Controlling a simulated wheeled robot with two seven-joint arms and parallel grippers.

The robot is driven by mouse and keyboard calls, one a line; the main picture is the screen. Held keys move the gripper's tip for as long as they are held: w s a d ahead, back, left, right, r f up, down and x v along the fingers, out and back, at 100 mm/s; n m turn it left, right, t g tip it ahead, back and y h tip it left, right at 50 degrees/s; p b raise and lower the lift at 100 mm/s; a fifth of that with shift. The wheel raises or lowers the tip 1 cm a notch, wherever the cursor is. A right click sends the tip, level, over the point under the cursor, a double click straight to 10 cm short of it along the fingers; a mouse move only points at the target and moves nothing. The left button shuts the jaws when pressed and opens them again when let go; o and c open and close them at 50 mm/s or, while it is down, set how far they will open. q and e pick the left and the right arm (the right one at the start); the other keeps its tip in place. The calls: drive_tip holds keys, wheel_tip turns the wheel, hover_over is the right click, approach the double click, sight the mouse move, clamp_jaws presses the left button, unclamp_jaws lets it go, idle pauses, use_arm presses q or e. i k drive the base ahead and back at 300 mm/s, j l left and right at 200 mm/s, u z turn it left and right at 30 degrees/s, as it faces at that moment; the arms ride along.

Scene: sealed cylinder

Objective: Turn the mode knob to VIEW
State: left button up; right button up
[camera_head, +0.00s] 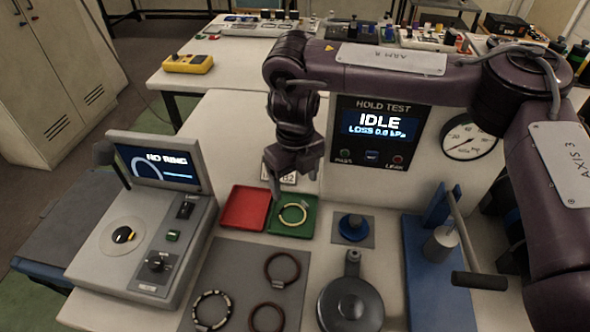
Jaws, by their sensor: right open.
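A grey tester (150,245) stands at the left of the bench, its screen (160,167) reading "NO RING". A black knob (157,262) sits low on its sloped panel, most likely the mode knob. The lettering around it is too small to read, so I cannot tell its setting. A black switch (185,209) and a green button (173,236) sit above it. My right gripper (288,184) points down, open and empty, above the red and green trays, well to the right of the knob and apart from it. My left gripper is out of view.
A red tray (244,208) is empty; a green tray (306,229) holds a pale ring (293,214). Several rings lie on a grey mat (235,270). A hold test panel (378,132) reads "IDLE". A blue lever press (425,270) stands at right.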

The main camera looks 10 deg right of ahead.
sight(156, 264)
drive_tip(key=k+j, duration=0.15)
drive_tip(key=k, duration=0.35)
drive_tip(key=k+j, duration=0.15)
drive_tip(key=k, duration=0.35)
drive_tip(key=k+j, duration=0.15)
drive_tip(key=k, duration=0.3)
